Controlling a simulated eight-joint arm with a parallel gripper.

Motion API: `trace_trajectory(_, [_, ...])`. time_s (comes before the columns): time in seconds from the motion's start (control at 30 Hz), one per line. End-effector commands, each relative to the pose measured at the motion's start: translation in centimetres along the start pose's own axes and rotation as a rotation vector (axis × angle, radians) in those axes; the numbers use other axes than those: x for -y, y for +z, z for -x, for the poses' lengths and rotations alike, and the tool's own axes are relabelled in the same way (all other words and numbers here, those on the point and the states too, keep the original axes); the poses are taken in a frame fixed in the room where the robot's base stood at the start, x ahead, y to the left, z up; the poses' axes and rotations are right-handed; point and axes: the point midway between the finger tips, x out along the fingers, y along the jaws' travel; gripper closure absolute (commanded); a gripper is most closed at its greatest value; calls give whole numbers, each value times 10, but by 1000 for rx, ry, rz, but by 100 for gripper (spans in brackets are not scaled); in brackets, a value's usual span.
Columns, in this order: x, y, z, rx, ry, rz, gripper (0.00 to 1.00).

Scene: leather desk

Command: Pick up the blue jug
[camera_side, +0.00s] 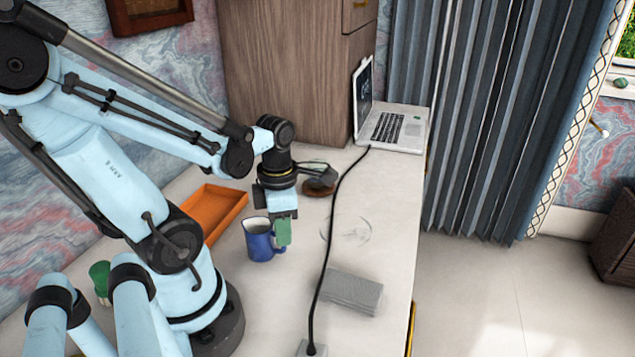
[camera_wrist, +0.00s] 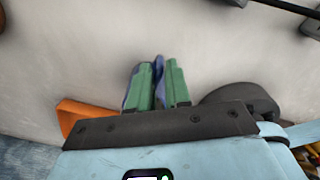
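The blue jug (camera_side: 259,242) stands upright on the desk in the side view, its pale inside showing at the top. My gripper (camera_side: 284,232) points down at the jug's right side, its green fingers in front of part of it. In the wrist view the two green fingers of my gripper (camera_wrist: 160,82) are close together. A narrow blue part of the jug (camera_wrist: 158,70) shows in the gap between them, and more blue shows beside the left finger. Whether the fingers press on this part is not clear.
An orange tray (camera_side: 212,212) lies left of the jug. A brown round object (camera_side: 320,187) is behind my gripper. A black cable (camera_side: 327,245) runs from the laptop (camera_side: 392,130) past the jug's right. A grey block (camera_side: 352,291) lies at the front right. A green object (camera_side: 100,278) is at left.

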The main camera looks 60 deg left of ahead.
Motion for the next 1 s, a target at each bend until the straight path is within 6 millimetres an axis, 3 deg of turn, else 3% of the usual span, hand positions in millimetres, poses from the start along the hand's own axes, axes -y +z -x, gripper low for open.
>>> trace_trajectory(0.4, [0, 0, -28, 0, 0, 0, 82])
trace_trajectory(0.77, [1, 0, -31, 0, 0, 0, 82])
trace_trajectory(0.87, [1, 0, -31, 0, 0, 0, 98])
trace_trajectory(1.0, [0, 0, -31, 0, 0, 0, 100])
